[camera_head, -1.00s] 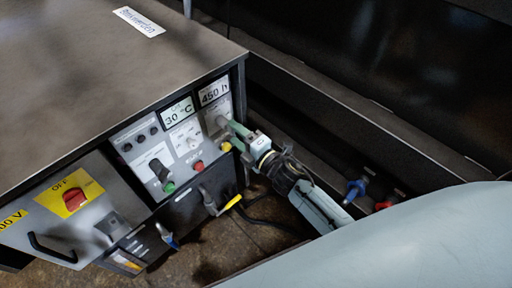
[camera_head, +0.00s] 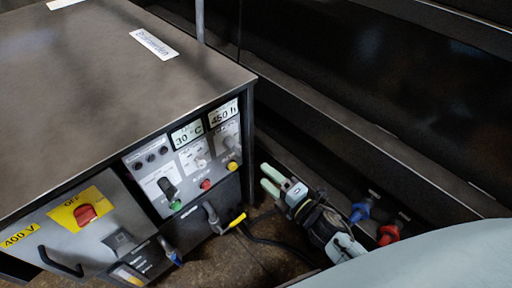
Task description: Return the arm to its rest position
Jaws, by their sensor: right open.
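My right gripper (camera_head: 268,178) is open and empty, its two pale green fingers apart and pointing up-left. It is to the right of the control panel (camera_head: 187,158), apart from it, over the dark gap beside the cabinet. My right arm behind it is partly hidden by a large pale surface at the lower right. My left gripper is not in view.
The dark cabinet (camera_head: 110,90) has a panel with displays, knobs and buttons, and a red switch (camera_head: 86,214) on yellow. A yellow-handled lever (camera_head: 237,220) and cable are below. Blue (camera_head: 360,211) and red (camera_head: 388,234) fittings sit near my right arm.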

